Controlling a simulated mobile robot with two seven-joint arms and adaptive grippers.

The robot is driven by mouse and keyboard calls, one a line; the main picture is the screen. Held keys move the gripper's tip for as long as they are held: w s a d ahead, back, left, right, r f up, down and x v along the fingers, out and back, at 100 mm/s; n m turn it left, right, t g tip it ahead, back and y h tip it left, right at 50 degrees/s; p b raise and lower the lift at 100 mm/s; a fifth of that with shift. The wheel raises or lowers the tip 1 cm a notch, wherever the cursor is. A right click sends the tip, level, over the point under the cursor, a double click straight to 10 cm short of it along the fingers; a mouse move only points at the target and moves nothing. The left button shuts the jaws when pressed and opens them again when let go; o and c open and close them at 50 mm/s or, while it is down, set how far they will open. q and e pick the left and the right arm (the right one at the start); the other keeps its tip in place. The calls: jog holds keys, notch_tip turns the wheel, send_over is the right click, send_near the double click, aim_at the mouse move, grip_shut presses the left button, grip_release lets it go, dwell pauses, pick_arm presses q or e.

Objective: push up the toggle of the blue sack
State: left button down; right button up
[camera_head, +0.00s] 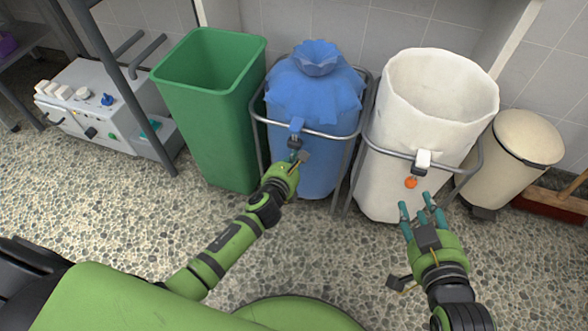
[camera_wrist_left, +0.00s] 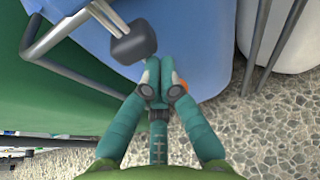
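The blue sack (camera_head: 312,100) hangs gathered at the top in a grey tube stand, upright. My left gripper (camera_head: 295,160) is just under that part, in front of the sack. In the left wrist view its fingertips (camera_wrist_left: 159,75) are together against the blue background. My right gripper (camera_head: 423,208) is open and empty.
A green bin (camera_head: 212,120) stands left of the blue sack. A white sack (camera_head: 395,110) with an orange knob (camera_head: 411,183) stands to its right, close to my right gripper. A beige pedal bin (camera_head: 515,160) is further right. The pebbled floor in front is clear.

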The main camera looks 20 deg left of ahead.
jog(key=s+d+f+g+h+p, duration=0.2)
jog(key=s+d+f+g, duration=0.2)
jog(key=s+f+g, duration=0.2)
jog(key=shift+s+d+f+m+g, duration=0.25)
jog(key=shift+s+f+m+g, duration=0.15)
jog(key=shift+s+f, duration=0.95)
jog(key=shift+w+f, duration=0.15)
